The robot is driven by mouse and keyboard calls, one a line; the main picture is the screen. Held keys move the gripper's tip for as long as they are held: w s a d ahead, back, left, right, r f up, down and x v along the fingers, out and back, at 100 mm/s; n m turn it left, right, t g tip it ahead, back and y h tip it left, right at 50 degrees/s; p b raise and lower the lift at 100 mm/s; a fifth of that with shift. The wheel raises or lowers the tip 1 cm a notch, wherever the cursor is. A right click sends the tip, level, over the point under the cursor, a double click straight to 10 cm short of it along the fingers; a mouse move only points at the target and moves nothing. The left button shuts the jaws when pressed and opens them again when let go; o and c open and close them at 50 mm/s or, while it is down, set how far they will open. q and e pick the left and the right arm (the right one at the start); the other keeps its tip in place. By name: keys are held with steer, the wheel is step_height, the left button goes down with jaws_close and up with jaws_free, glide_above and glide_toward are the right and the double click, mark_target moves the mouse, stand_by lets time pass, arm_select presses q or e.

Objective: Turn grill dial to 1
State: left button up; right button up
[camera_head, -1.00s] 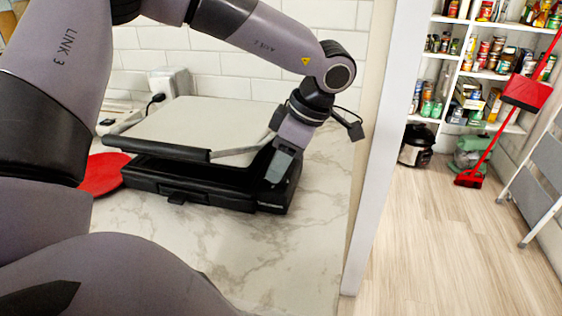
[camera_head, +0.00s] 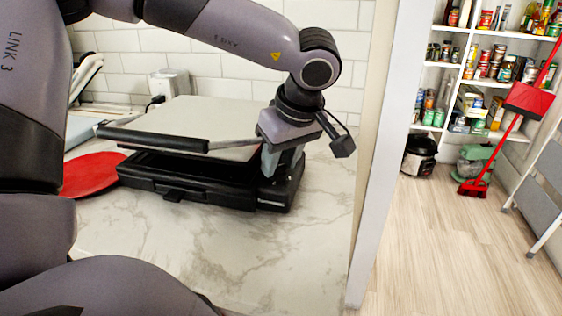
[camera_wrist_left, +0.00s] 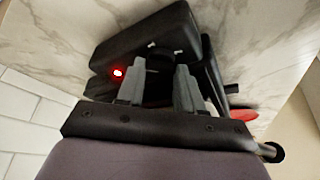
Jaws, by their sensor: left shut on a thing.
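The grill (camera_head: 190,185) stands on the marble counter with a black base and a pale lid (camera_head: 200,118) raised a little at the front. My left gripper (camera_head: 270,160) reaches down to the right side of the grill. In the left wrist view its two grey fingers (camera_wrist_left: 160,72) are shut around the dark dial (camera_wrist_left: 159,62), which they partly hide. A red light (camera_wrist_left: 118,73) glows on the grill's side beside the fingers. The dial's markings cannot be read. My right gripper does not show.
A red round board (camera_head: 93,174) lies left of the grill. A toaster (camera_head: 170,83) stands behind it near the tiled wall. The counter (camera_head: 230,245) in front is clear. A wall edge (camera_head: 375,150) rises to the right, with pantry shelves (camera_head: 465,65) beyond.

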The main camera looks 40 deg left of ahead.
arm_select(q)
steer(key=shift+m+t, duration=0.3)
steer(key=shift+m, duration=0.2)
steer(key=o, duration=1)
steer(key=shift+o, duration=0.2)
steer(key=v, duration=0.7)
steer(key=shift+r, duration=0.15)
